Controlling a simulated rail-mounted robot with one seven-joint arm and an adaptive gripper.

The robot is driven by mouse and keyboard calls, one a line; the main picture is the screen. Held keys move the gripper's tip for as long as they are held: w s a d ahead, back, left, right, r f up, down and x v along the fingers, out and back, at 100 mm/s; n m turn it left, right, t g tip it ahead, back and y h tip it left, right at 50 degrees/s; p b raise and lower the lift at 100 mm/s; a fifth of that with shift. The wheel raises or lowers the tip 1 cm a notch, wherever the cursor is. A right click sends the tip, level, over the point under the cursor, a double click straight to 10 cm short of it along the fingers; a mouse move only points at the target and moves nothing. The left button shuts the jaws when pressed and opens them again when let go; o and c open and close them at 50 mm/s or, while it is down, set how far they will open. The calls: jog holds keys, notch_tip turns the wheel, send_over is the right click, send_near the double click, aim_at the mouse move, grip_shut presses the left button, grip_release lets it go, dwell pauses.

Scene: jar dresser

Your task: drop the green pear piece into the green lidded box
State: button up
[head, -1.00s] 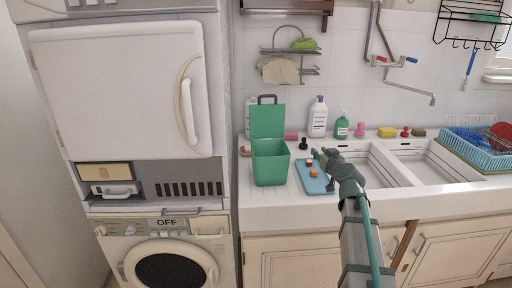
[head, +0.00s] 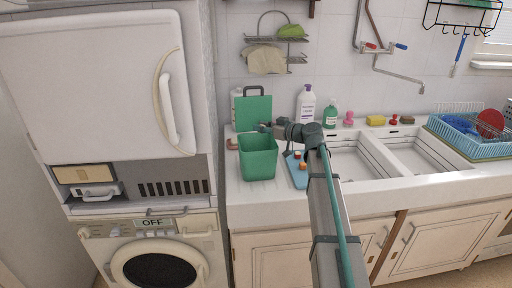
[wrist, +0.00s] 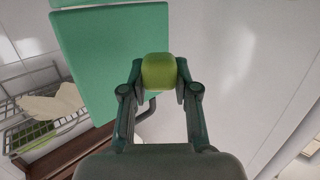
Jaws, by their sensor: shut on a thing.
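The green box (head: 258,162) stands on the counter at the left. Its lid (head: 252,110) is open and stands up at the back. My gripper (head: 263,128) is at the box's upper right, above the rim and close in front of the lid. In the wrist view, my gripper (wrist: 159,74) is shut on the green pear piece (wrist: 159,70), held between the fingertips. The lid (wrist: 112,60) also shows there, left of the piece. In the head view the piece is too small to make out, and the inside of the box is mostly hidden.
A blue board (head: 297,174) with small orange and red pieces lies right of the box, partly behind my arm. A white bottle (head: 306,105) and a green bottle (head: 330,114) stand behind. Sink basins (head: 420,155) lie to the right.

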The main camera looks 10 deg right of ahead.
notch_tip(320, 180, down, 5)
jog(key=shift+r, duration=0.2)
dwell(0.3)
jog(key=o, duration=1)
jog(key=v, duration=1.2)
